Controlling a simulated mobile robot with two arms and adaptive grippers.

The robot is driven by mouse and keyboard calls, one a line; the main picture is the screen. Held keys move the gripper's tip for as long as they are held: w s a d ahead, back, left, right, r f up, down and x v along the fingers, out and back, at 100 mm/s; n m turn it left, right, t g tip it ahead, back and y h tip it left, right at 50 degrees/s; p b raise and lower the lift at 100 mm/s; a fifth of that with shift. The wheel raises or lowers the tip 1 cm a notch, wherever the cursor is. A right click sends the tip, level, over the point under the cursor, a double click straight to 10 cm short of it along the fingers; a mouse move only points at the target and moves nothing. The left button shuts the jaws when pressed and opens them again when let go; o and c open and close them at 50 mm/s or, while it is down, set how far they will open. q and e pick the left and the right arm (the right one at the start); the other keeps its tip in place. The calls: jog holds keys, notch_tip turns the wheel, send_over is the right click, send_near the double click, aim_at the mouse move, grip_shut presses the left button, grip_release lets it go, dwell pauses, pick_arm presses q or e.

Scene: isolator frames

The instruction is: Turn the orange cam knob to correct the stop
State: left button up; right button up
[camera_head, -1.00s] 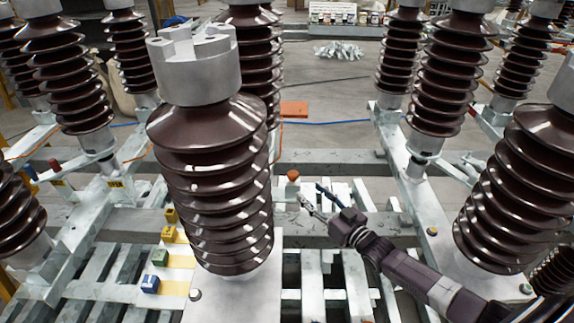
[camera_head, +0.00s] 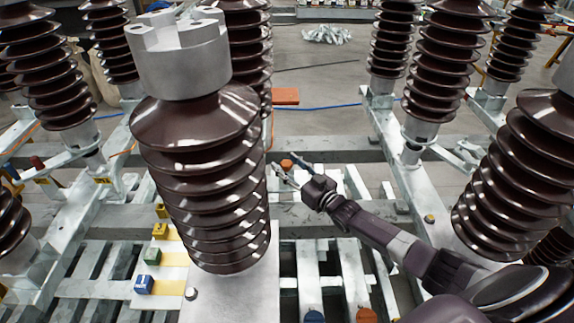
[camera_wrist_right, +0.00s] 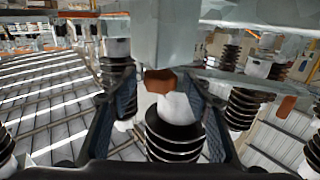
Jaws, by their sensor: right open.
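The orange cam knob (camera_head: 287,164) is small and sits on the grey metal frame behind the large front insulator. In the right wrist view the orange knob (camera_wrist_right: 160,81) shows as a faceted orange piece above a white rounded part, between the two fingers. My right gripper (camera_head: 280,166) is open, with its fingertips at the knob in the head view. In the wrist view the right gripper (camera_wrist_right: 158,78) has one dark finger on each side of the knob, with gaps showing. Contact cannot be told. My left gripper is not in view.
A large brown ribbed insulator (camera_head: 200,170) stands close on the left. Another insulator (camera_head: 515,185) stands at the right. Blue, green and yellow blocks (camera_head: 152,256) sit on the frame at front left. An orange box (camera_head: 285,96) lies on the floor behind.

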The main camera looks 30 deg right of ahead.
jog(key=shift+w, duration=0.2)
jog(key=c, duration=1.2)
jog(key=shift+a+r+m+h+p, duration=0.15)
jog(key=shift+m+h+p, duration=0.35)
jog(key=shift+h+p, duration=0.4)
jog(key=shift+m+h+p, duration=0.9)
jog(key=shift+h+p, duration=0.2)
jog(key=m+h+p, duration=0.1)
jog(key=h, duration=0.1)
jog(key=shift+a+m+h, duration=0.1)
jog(key=shift+m+h, duration=0.8)
jog(key=shift+h, duration=0.3)
jog(key=shift+g+h, duration=0.3)
jog(key=shift+h, duration=0.1)
jog(key=o, duration=1.2)
